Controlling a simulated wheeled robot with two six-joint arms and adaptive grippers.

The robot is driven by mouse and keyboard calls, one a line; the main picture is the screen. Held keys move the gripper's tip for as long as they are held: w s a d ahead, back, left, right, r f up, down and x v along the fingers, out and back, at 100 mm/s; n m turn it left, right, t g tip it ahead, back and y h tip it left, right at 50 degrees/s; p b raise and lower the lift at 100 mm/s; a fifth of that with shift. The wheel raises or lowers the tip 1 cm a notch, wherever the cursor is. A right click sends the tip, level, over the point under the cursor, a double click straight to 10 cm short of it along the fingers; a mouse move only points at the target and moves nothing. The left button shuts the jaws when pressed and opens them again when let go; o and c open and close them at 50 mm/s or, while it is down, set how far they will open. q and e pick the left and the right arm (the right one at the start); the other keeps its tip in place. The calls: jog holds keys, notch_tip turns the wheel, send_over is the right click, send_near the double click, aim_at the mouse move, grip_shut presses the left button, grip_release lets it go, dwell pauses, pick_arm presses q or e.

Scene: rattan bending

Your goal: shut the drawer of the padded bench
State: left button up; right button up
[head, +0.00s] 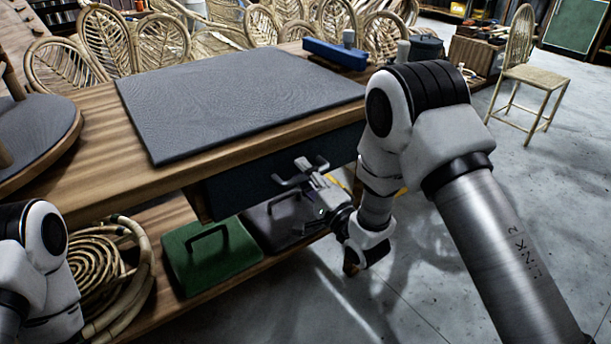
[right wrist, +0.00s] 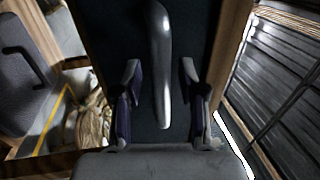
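The padded bench has a wooden top (head: 100,150) with a dark grey pad (head: 235,100). Its drawer has a dark blue front (head: 245,182) below the top's front edge. I cannot tell how far the drawer stands out. My right gripper (head: 304,174) is at the drawer front, partly hiding it. In the right wrist view, a silver bar handle (right wrist: 162,65) lies between the two open fingers of my right gripper (right wrist: 160,78), with a gap on each side. My left arm shows at the lower left, but its gripper is out of view.
A green case (head: 208,262), a grey case (head: 275,222) and coiled rattan (head: 100,270) lie on the lower shelf. A blue tool (head: 335,54) is at the top's far end. A rattan chair (head: 530,75) stands right.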

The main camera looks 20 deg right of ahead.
jog(key=v, duration=1.2)
jog(key=shift+s, duration=0.1)
